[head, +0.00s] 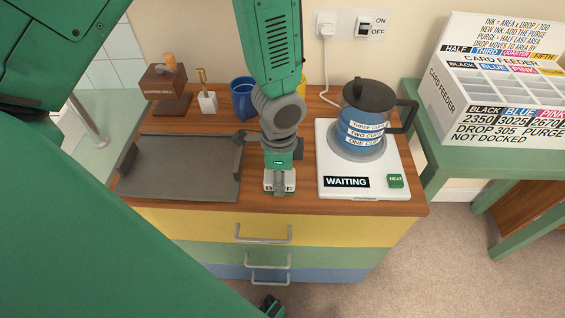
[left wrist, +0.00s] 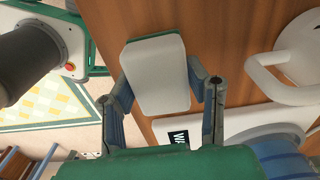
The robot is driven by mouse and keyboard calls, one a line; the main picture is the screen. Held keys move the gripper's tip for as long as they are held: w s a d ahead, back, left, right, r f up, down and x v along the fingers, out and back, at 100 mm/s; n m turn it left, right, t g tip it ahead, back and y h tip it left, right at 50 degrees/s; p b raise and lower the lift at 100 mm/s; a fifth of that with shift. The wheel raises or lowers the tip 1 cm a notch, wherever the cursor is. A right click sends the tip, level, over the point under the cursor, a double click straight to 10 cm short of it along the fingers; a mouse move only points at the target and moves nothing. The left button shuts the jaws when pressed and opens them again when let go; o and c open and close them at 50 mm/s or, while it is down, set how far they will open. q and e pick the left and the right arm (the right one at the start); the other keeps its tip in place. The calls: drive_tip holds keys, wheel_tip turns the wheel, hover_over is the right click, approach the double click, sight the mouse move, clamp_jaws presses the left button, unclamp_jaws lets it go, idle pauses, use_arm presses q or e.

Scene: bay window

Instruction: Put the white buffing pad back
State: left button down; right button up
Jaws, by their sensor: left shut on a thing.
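The white buffing pad (left wrist: 155,72), a rounded block with a green edge, is between the two fingers of my left gripper (left wrist: 161,95) in the left wrist view. In the head view, my left gripper (head: 279,184) points down over the front middle of the wooden counter top (head: 300,195), between the grey tray and the white hot plate. The gripper is shut on the pad, and a little of the white pad (head: 288,188) shows beside the fingers. I cannot tell whether the pad touches the wood.
The grey tray (head: 190,175) lies left, the white hot plate (head: 335,180) with a glass jug (head: 365,115) right. A card feeder (head: 500,75) sits on the right table.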

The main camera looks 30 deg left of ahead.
use_arm(q)
drive_tip(key=shift+a+f, duration=0.1)
drive_tip(key=shift+a, duration=0.3)
drive_tip(key=shift+d, duration=0.5)
drive_tip(key=c, duration=0.9)
unclamp_jaws()
drive_tip(key=shift+a+f, duration=0.15)
drive_tip(key=shift+o, duration=0.6)
drive_tip(key=shift+a, duration=0.25)
wheel_tip(320, 180, up, 12)
drive_tip(key=shift+f, duration=0.15)
